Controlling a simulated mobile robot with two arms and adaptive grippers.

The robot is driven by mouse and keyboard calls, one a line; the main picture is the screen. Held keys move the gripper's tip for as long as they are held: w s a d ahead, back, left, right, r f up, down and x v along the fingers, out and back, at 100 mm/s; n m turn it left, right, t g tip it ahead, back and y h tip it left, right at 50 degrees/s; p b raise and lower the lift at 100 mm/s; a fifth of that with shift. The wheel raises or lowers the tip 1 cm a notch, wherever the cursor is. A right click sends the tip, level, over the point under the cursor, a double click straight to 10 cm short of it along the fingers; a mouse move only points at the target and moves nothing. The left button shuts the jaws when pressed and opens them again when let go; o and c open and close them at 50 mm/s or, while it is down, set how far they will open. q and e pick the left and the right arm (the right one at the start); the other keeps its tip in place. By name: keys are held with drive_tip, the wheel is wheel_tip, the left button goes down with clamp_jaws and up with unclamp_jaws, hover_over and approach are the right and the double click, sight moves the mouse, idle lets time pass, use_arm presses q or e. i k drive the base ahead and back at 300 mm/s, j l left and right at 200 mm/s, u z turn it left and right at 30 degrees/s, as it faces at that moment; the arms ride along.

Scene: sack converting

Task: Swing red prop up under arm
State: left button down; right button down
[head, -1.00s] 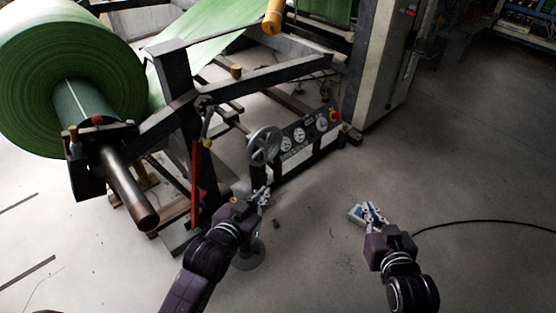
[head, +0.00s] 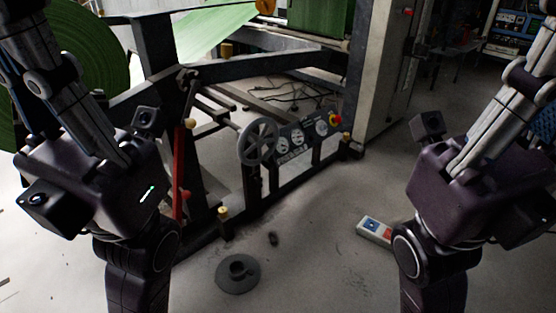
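The red prop (head: 179,165) is a narrow bar that hangs or stands near upright beside the machine's dark upright frame. Its upper end is near a yellow knob, below the dark arm (head: 265,72). I cannot tell whether it touches the arm. My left gripper (head: 85,120) is raised close to the camera at the left, in front of the roll stand and left of the prop. My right gripper (head: 490,130) is raised at the right, far from the prop. The fingertips of both are not clearly seen, so I cannot tell whether they are open.
A green roll (head: 100,60) is at the left, mostly behind my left arm. A grey handwheel (head: 258,141) and gauge panel (head: 297,137) stand right of the prop.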

sight(179, 193)
drive_tip(key=u, duration=0.8)
